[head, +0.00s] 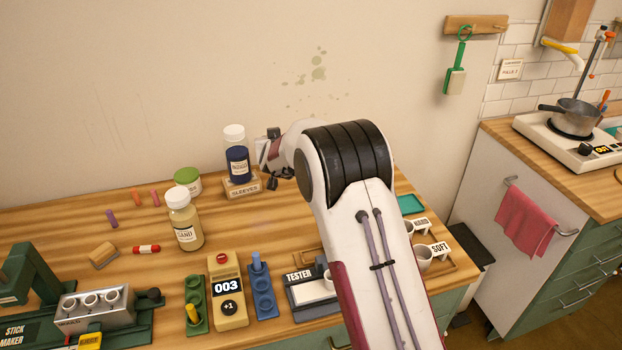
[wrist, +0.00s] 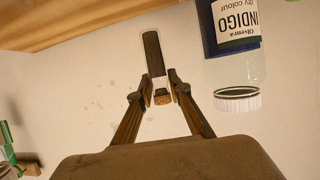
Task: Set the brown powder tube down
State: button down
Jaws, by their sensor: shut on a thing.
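The brown powder tube (wrist: 152,50) shows in the wrist view, dark brown with a cork (wrist: 161,99) at one end. My gripper (wrist: 160,76) is shut on it near the corked end. The wrist view is upside down, so the cork end is up and the tube hangs near upright, slightly tilted. The wooden tabletop (wrist: 60,18) lies at the top of that view. In the head view my gripper (head: 269,160) is at the back of the table, just right of the indigo bottle (head: 237,162); I cannot make out the tube there.
The indigo bottle (wrist: 234,50) is close beside the tube. A wooden SLEEVES holder (head: 243,188) is at its base. A green-lidded jar (head: 188,183) and a sand bottle (head: 184,222) stand left. A tester (head: 312,290) and counter (head: 227,290) are in front. Bare wood lies between.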

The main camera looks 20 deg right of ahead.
jog(key=shift+w+d+r+m+g+h, duration=0.9)
jog(key=shift+w+d+r+m+h, duration=0.95)
jog(key=shift+w+d+m+h, duration=1.05)
jog(key=s+d+f+m+g+h, duration=0.2)
jog(key=s+d+m+g+h, duration=0.1)
jog(key=d, duration=0.3)
jog(key=shift+s+f, duration=0.35)
jog(key=shift+s, duration=0.5)
jog(key=shift+d, duration=0.1)
jog(key=shift+f, duration=0.1)
notch_tip(320, 180, down, 6)
